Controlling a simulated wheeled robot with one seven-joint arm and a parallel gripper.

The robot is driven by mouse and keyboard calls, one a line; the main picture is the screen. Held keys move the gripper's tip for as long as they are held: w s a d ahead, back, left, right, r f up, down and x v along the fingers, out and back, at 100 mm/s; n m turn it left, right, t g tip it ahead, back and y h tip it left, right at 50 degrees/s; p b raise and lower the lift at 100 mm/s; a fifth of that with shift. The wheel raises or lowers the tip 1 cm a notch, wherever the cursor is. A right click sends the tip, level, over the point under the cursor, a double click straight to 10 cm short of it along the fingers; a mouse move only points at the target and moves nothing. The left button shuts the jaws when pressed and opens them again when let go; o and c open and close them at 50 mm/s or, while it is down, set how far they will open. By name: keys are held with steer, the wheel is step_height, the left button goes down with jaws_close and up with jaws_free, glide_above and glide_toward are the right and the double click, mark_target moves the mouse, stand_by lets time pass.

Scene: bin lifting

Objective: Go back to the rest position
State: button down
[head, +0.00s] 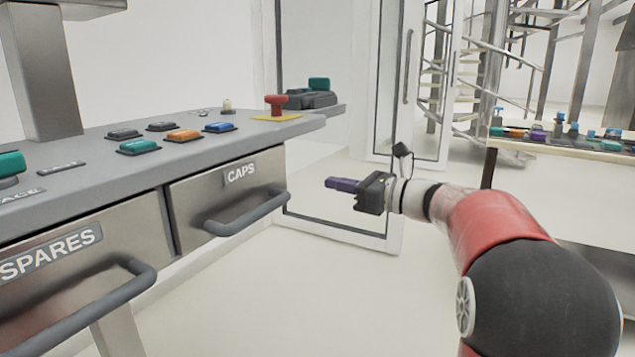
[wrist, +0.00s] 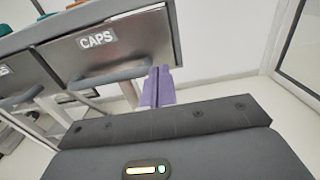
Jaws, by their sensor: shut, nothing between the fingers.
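My gripper (head: 340,184) has purple fingers and a black body, and it extends from my red and black arm at the right of the head view. It hangs in free air to the right of the CAPS drawer (head: 190,208). In the wrist view the two purple fingers (wrist: 158,87) are pressed together with nothing between them. The CAPS drawer also shows in the wrist view (wrist: 140,42), beyond the fingers.
A grey workbench (head: 75,150) on the left carries several coloured buttons and a red emergency stop (head: 276,104). The SPARES drawer (head: 70,285) is at lower left. A glass door (head: 345,80) stands behind my gripper. A table (head: 560,150) with small parts is at right. The floor between is clear.

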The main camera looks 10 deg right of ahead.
steer(key=s+a+f+n+g+h, duration=0.3)
steer(key=s+f+n, duration=0.35)
steer(key=s, duration=0.45)
steer(key=s+a+f+n+g+h, duration=0.25)
steer(key=s+f+n+h, duration=0.2)
steer(key=s+n, duration=0.4)
steer(key=s+d+f+n+h, duration=0.3)
steer(key=s+f+n, duration=0.1)
steer(key=s, duration=0.3)
steer(key=s+d+f+n+h, duration=0.3)
steer(key=s+f+n, duration=0.1)
steer(key=s+n, duration=0.2)
steer(key=shift+s+d+f+n+h, duration=0.3)
steer(key=shift+s+d+h, duration=0.1)
steer(key=shift+s, duration=0.15)
